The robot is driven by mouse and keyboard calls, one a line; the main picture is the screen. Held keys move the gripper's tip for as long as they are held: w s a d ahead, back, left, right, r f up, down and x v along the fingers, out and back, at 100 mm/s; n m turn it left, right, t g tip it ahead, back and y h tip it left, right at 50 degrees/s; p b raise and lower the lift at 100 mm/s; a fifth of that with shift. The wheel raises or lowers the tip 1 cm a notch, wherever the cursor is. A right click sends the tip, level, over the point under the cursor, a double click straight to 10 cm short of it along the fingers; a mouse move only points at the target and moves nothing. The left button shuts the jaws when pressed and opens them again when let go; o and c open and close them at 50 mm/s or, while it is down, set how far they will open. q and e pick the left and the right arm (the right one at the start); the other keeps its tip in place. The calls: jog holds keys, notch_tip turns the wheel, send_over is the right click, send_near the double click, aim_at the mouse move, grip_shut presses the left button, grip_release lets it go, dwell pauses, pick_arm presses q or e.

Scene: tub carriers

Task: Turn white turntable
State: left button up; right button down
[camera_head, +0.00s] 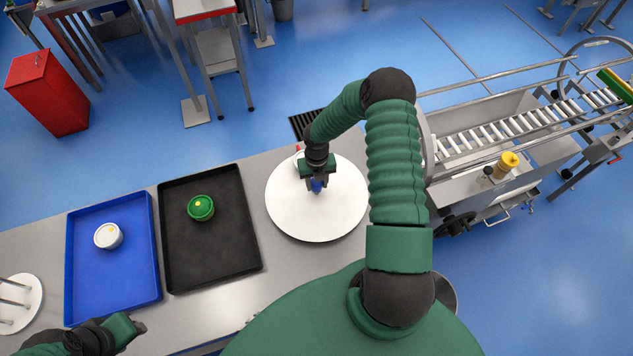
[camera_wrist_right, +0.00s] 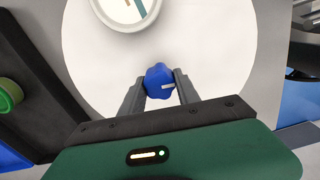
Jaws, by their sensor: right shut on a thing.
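The white turntable (camera_head: 335,215) is a round disc on the grey table, also filling much of the right wrist view (camera_wrist_right: 100,60). My right gripper (camera_head: 317,184) is over the disc, its fingers shut on a blue knob (camera_wrist_right: 159,82) with a white mark. A white round tub (camera_wrist_right: 124,8) with a teal stripe sits on the far part of the disc, mostly hidden behind my gripper in the head view. My left gripper (camera_head: 130,325) is at the bottom left, in front of the blue tray; its fingers do not show clearly.
A black tray (camera_head: 240,250) with a green tub (camera_head: 201,208) stands left of the turntable. Further left is a blue tray (camera_head: 85,285) with a white tub (camera_head: 108,236). A white round rack (camera_head: 28,302) is at the left edge. A roller conveyor (camera_head: 500,130) is to the right.

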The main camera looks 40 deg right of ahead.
jog(key=shift+w+d+r, duration=0.25)
jog(key=shift+w, duration=0.15)
jog(key=c, duration=1.1)
grip_release()
jog(key=shift+o, duration=1.1)
jog(key=shift+f, duration=0.1)
jog(key=shift+s+f, duration=0.1)
notch_tip(320, 180, up, 17)
jog(key=b, duration=0.2)
jog(key=shift+f+b, duration=0.15)
jog(key=shift+b, duration=0.25)
jog(key=shift+f, duration=0.1)
